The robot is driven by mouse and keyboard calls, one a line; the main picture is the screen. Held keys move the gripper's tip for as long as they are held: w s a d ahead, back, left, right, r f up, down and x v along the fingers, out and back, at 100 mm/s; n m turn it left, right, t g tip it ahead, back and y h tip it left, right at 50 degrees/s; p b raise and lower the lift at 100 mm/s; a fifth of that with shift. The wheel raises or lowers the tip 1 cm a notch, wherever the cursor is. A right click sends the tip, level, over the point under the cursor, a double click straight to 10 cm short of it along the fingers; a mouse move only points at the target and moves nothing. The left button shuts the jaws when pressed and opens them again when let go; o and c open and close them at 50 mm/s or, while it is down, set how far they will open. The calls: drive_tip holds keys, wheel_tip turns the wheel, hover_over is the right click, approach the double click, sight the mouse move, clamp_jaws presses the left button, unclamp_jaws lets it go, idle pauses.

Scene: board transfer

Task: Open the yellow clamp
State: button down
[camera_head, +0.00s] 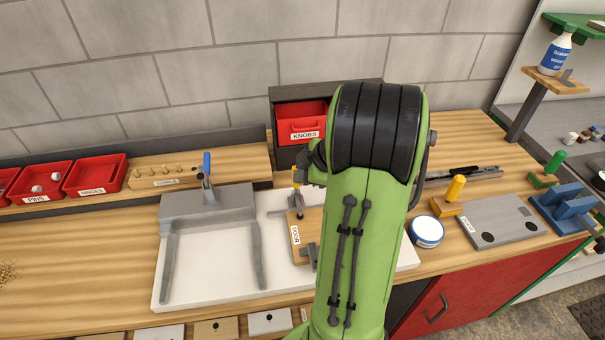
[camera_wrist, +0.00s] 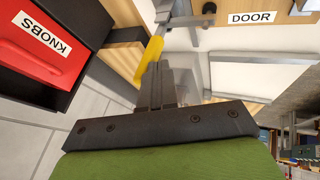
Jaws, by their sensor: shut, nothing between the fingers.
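The yellow clamp's handle (camera_head: 298,177) shows just left of my arm in the head view, beside the board labelled DOOR (camera_head: 307,225). In the wrist view the yellow handle (camera_wrist: 150,60) slants up beside the tips of my gripper (camera_wrist: 164,72). The fingers are shut with nothing between them. They are very close to the handle; I cannot tell whether they touch it. The DOOR board (camera_wrist: 275,6) is at the top right of the wrist view. In the head view my arm hides most of the gripper and part of the clamp's surroundings.
A red KNOBS bin (camera_head: 302,122) stands in a dark housing behind the clamp; it is close on the left in the wrist view (camera_wrist: 35,50). A blue-handled clamp (camera_head: 207,165) is on the grey fixture at left. A round tin (camera_head: 427,232) stands right of my arm.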

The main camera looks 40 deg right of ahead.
drive_tip(key=shift+r, duration=0.1)
drive_tip(key=w+d+f+m+g+y+p, duration=0.1)
drive_tip(key=w+d+f+g+p, duration=0.3)
drive_tip(key=w+p, duration=0.5)
drive_tip(key=shift+w+d+y, duration=0.15)
drive_tip(key=shift+d+y, duration=0.75)
drive_tip(key=shift+d, duration=0.3)
idle(0.3)
drive_tip(key=p+v, duration=0.3)
drive_tip(key=v, duration=1.2)
drive_tip(key=shift+d+r, duration=0.15)
drive_tip(key=shift+r, duration=0.25)
